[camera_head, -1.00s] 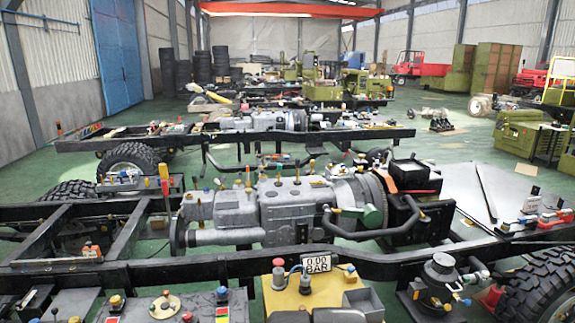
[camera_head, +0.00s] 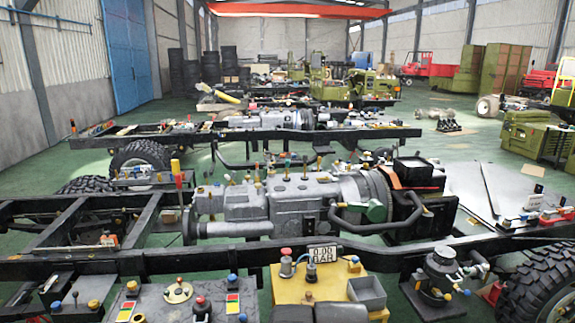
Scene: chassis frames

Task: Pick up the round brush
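I cannot make out a round brush among the many small items in this view. Several small tools and knobs lie on the truck chassis (camera_head: 130,268) and on the parts around it, too small to tell apart. A grey engine (camera_head: 290,200) sits in the middle of the chassis frame. A red-and-yellow handled tool (camera_head: 177,175) stands upright at the engine's left end. I do not see my gripper for sure; two dark shapes at the bottom edge are cut off and unclear.
Black tyres (camera_head: 543,285) flank the right. Green floor shows between the chassis.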

